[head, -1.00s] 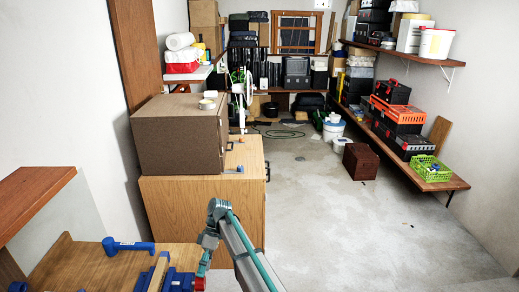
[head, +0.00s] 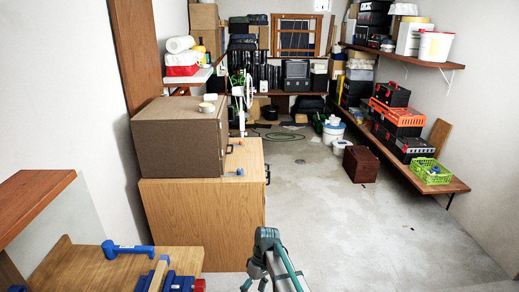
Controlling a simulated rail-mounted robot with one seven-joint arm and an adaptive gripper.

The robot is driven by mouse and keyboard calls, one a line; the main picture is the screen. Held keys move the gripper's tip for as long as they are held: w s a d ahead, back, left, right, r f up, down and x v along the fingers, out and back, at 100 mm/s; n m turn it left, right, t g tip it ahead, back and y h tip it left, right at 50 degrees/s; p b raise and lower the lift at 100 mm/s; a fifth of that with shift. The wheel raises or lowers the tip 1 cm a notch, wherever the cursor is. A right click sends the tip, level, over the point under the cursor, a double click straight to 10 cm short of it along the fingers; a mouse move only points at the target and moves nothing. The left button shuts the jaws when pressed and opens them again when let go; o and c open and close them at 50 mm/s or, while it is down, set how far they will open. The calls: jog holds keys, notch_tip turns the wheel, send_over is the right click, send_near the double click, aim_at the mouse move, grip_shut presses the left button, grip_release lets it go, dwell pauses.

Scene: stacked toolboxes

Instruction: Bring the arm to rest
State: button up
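My arm (head: 268,258), grey with teal edges, rises from the bottom edge of the head view, right of centre. Its bent top joint stands over the grey floor, just right of the wooden cabinet. My gripper does not show; the lower part of the arm is cut off by the bottom edge. The stacked toolboxes stand on the low right shelf: a black one (head: 392,95) on top, an orange and black one (head: 397,114) under it, and another dark one (head: 414,147) in front. They are far from my arm.
A wooden cabinet (head: 205,215) with a brown box (head: 176,140) on it stands left of the arm. A workbench (head: 85,268) with a blue-handled tool (head: 127,249) and a blue vise (head: 170,280) is at lower left.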

jog(key=s+d+f+m+t+h, duration=0.15)
jog(key=s+d+m, duration=0.3)
jog(key=d, duration=0.55)
jog(key=s+d+f+m+t+h, duration=0.1)
jog(key=s+d+f+m+t, duration=0.2)
jog(key=s+d, duration=0.45)
jog(key=s+d+f+m+g+b, duration=0.1)
jog(key=s+f+g+b, duration=0.6)
jog(key=s+f, duration=2)
notch_tip(320, 180, down, 2)
jog(key=d+b, duration=0.1)
jog(key=b, duration=0.2)
jog(key=shift+o, duration=0.2)
jog(key=shift+m, duration=0.25)
